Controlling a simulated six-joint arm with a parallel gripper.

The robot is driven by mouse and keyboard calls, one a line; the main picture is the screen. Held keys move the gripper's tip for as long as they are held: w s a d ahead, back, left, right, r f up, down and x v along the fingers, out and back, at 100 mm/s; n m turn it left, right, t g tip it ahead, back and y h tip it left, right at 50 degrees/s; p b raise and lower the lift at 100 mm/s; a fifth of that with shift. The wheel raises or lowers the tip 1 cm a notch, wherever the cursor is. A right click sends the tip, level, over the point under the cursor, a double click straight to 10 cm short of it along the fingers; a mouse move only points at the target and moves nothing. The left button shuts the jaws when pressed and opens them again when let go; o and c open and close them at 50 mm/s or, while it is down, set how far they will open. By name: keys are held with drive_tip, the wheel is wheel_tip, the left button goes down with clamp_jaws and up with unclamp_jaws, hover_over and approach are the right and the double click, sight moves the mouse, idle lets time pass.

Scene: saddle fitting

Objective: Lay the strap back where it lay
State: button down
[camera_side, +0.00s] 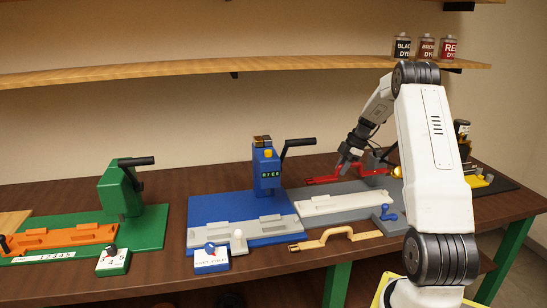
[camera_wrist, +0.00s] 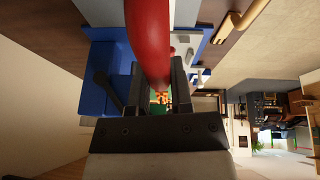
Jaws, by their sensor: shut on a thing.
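A red strap (camera_side: 325,180) is held by my gripper (camera_side: 346,167) in the side view. It is roughly level and appears to be above the back of the grey fixture plate at the right. In the wrist view the red strap (camera_wrist: 148,45) runs up between the dark fingers of my gripper (camera_wrist: 152,90), which are shut on it. A tan strap (camera_side: 335,238) with a raised handle-like loop lies on the table's front, before the fixtures. The far end of the red strap is partly hidden behind my arm.
A grey fixture (camera_side: 335,204) with a pale block and a blue lever (camera_side: 385,214) stands below. A blue press (camera_side: 268,170) is left of it, a green press (camera_side: 125,190) farther left. Dye tins (camera_side: 426,47) stand on the shelf. Bare table shows between the green and blue stations.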

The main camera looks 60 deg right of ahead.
drive_tip(key=shift+w+d+f, duration=4.45)
drive_tip(key=shift+d+f, duration=0.1)
drive_tip(key=shift+f, duration=0.15)
drive_tip(key=shift+w+d+f, duration=0.1)
drive_tip(key=shift+d+f, duration=0.05)
drive_tip(key=shift+f, duration=1.5)
drive_tip(key=c, duration=0.5)
unclamp_jaws()
